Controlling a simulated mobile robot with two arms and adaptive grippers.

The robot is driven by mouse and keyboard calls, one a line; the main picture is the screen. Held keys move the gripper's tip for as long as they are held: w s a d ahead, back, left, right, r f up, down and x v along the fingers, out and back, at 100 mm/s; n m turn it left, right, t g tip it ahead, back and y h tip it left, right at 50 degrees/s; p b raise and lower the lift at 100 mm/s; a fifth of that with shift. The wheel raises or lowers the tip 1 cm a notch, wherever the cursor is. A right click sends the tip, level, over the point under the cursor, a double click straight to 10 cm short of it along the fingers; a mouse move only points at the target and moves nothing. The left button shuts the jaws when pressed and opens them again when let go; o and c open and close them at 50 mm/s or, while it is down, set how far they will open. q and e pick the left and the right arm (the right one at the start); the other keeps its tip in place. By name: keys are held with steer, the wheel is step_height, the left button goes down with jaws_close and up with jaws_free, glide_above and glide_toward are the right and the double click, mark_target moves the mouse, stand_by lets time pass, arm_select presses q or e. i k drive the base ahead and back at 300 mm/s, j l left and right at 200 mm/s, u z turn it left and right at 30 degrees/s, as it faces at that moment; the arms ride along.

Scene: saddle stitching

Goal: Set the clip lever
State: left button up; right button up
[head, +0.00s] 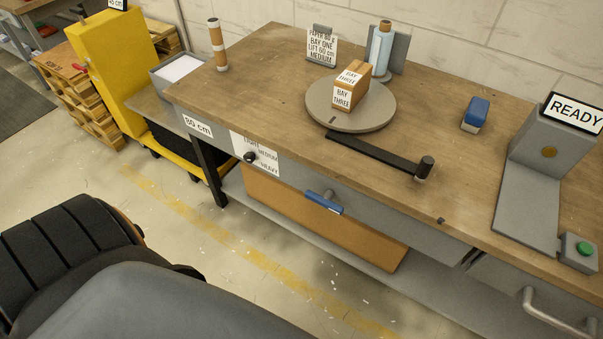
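No part is labelled as the clip lever, so I cannot tell for certain which one it is. A black knob (250,157) sits on the bench's front face, on a white plate (268,163) reading LIGHT, MEDIUM and HEAVY. The knob is just left of the word MEDIUM; its exact setting is unclear. A blue handle (324,202) sticks out of the front face farther right. A black bar (372,151) with an upright knob (425,167) lies on the bench top by the turntable. Neither gripper is in view.
A grey turntable (318,110) carries a box (345,96) labelled BAY THREE. A READY display (575,112) and green button (585,248) stand at right. Floor before the bench (240,225) is clear.

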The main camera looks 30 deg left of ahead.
mark_target(325, 201)
steer(key=i+j, duration=0.1)
steer(key=j, duration=1.15)
steer(key=i+u, duration=0.05)
